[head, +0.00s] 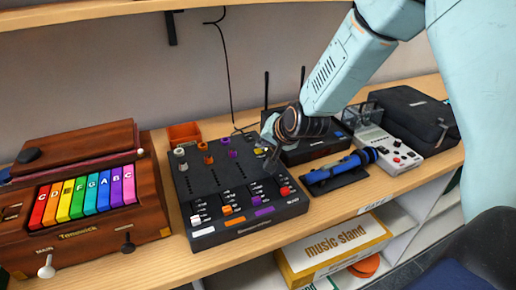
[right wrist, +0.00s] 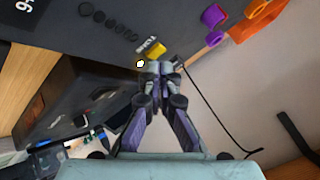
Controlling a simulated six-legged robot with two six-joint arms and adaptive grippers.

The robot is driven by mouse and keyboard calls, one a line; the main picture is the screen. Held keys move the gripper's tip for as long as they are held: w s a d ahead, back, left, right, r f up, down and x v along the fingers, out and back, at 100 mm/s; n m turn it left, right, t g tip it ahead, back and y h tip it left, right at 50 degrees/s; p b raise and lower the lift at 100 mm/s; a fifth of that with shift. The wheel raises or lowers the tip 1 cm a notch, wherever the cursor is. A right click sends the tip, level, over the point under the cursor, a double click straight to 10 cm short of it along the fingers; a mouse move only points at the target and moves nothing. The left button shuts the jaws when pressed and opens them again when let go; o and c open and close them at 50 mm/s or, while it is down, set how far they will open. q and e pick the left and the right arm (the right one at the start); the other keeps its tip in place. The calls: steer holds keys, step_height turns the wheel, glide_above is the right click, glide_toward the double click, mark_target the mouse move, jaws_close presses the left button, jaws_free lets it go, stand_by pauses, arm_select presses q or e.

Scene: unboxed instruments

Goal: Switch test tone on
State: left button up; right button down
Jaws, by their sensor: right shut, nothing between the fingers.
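The black mixer (head: 222,180) lies on the wooden shelf, with coloured knobs at the back, sliders at the front and a red button (head: 284,191) at its front right. My right gripper (head: 270,164) is over its right side, shut and empty. In the right wrist view the shut fingertips (right wrist: 160,68) are close to a yellow control (right wrist: 155,50) with a small white label beside it, and to a small round white spot (right wrist: 140,63). I cannot tell whether the fingertips touch the panel. The gripper partly hides this corner in the head view. My left gripper is not in view.
A wooden instrument with rainbow keys (head: 85,198) stands left. A black box with antennas (head: 310,148), a blue microphone (head: 340,167), a white device (head: 388,150) and a black case (head: 415,112) stand right.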

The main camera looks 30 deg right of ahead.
steer(key=shift+r+p, duration=2.55)
steer(key=shift+r, duration=0.45)
